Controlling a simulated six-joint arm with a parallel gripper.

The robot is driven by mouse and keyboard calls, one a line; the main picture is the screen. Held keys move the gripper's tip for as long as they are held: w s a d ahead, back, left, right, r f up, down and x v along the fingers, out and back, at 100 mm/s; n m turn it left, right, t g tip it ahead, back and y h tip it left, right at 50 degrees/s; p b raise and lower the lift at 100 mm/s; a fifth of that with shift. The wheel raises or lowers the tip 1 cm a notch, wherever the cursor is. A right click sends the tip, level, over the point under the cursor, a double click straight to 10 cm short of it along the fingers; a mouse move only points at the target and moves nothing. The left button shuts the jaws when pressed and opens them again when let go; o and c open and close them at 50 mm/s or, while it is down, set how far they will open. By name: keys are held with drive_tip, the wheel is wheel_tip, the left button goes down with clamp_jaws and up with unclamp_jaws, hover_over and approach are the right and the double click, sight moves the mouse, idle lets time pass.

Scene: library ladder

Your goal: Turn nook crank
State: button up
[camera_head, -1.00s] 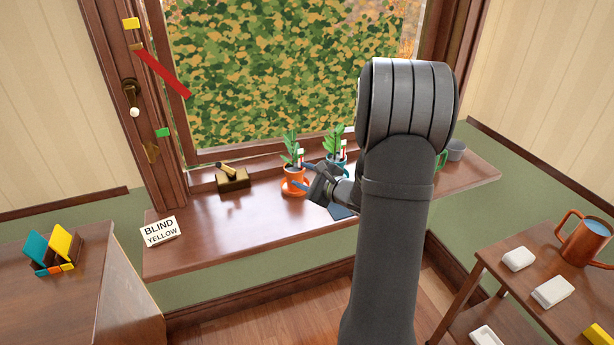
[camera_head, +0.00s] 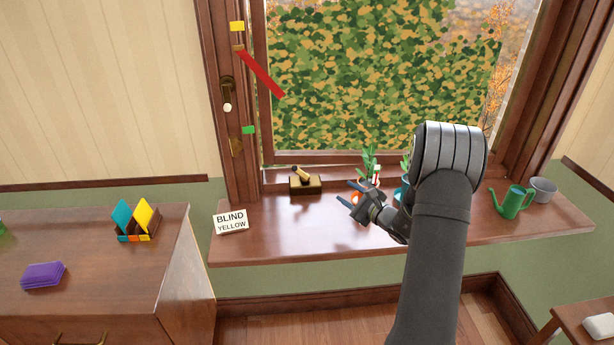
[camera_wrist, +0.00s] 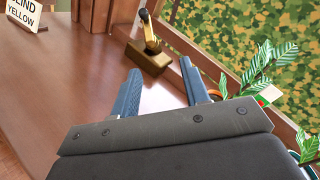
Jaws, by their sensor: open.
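A dark crank with a white knob (camera_head: 227,107) is mounted on the left window post, its knob hanging down. Above it a red strip (camera_head: 262,74) slants down to the right, between a yellow marker (camera_head: 237,27) and a green marker (camera_head: 249,129). A brass device with a short handle (camera_head: 305,185) sits at the back of the sill; it also shows in the wrist view (camera_wrist: 148,54). A card (camera_head: 230,222) reads "BLIND YELLOW". My gripper (camera_head: 348,193) is open and empty above the sill, right of the brass device and in front of the orange pot (camera_head: 358,197).
Potted plants (camera_head: 369,162) stand close behind my gripper. A green watering can (camera_head: 514,202) and grey pot (camera_head: 543,189) are at the sill's right. The left cabinet holds a card rack (camera_head: 137,228) and purple stack (camera_head: 43,275). A patterned blind (camera_head: 385,75) covers most of the window.

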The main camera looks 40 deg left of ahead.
sight(304, 176)
drive_tip(key=shift+g+y, duration=0.4)
drive_tip(key=a+f, duration=0.1)
drive_tip(key=a, duration=0.1)
drive_tip(key=a+f, duration=0.1)
drive_tip(key=f, duration=0.1)
drive_tip(key=shift+s+a+f, duration=0.1)
drive_tip(key=shift+a+f, duration=0.1)
drive_tip(key=shift+a, duration=0.45)
drive_tip(key=w+a, duration=0.1)
drive_tip(key=a, duration=1)
drive_tip(key=w+a, duration=0.1)
drive_tip(key=a, duration=0.4)
drive_tip(key=shift+w+a, duration=0.3)
drive_tip(key=shift+a, duration=0.1)
clamp_jaws()
